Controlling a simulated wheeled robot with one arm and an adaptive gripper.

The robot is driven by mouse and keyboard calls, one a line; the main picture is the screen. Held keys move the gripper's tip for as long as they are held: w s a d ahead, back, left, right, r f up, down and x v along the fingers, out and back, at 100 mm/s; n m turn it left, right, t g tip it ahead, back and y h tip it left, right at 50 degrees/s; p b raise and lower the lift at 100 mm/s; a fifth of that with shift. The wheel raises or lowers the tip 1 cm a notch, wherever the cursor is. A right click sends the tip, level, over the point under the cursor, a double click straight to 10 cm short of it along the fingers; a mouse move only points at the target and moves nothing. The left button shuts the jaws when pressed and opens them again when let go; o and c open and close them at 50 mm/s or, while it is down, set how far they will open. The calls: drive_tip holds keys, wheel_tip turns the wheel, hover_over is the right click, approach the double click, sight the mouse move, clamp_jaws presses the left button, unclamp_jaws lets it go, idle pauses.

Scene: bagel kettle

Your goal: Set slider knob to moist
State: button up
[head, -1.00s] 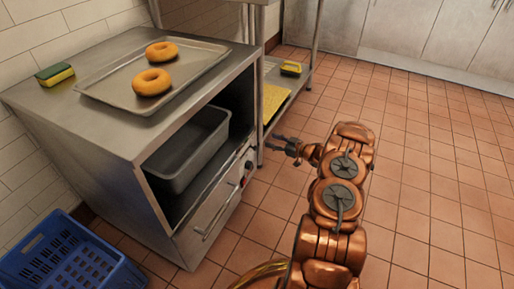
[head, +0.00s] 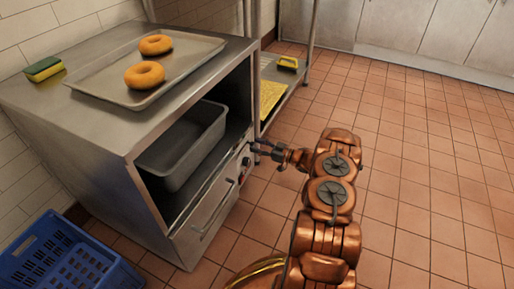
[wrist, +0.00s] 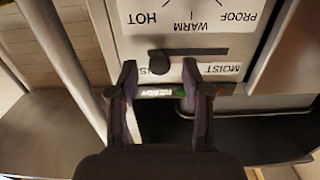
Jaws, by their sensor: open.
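The black slider knob (wrist: 159,62) sits near the left end of its dark slot in the wrist view, where the panel appears upside down. The MOIST label (wrist: 222,69) is at the slot's right end. Another label by the knob is mostly hidden. My gripper (wrist: 159,76) is open, its two fingers on either side of the knob in the picture, with nothing held. I cannot tell whether they touch the knob or panel. In the head view my gripper (head: 256,152) is close to the front of the steel cabinet (head: 185,238).
A tray (head: 190,77) with two bagels and a sponge (head: 44,69) lie on the cabinet top. A deep pan (head: 183,150) sits inside. A blue crate (head: 70,260) stands at lower left, a shelf rack (head: 285,90) behind. The floor at right is clear.

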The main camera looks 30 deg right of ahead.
drive_tip(key=shift+w+a, duration=0.15)
drive_tip(key=shift+w, duration=0.15)
drive_tip(key=shift+c, duration=0.2)
clamp_jaws()
idle(0.3)
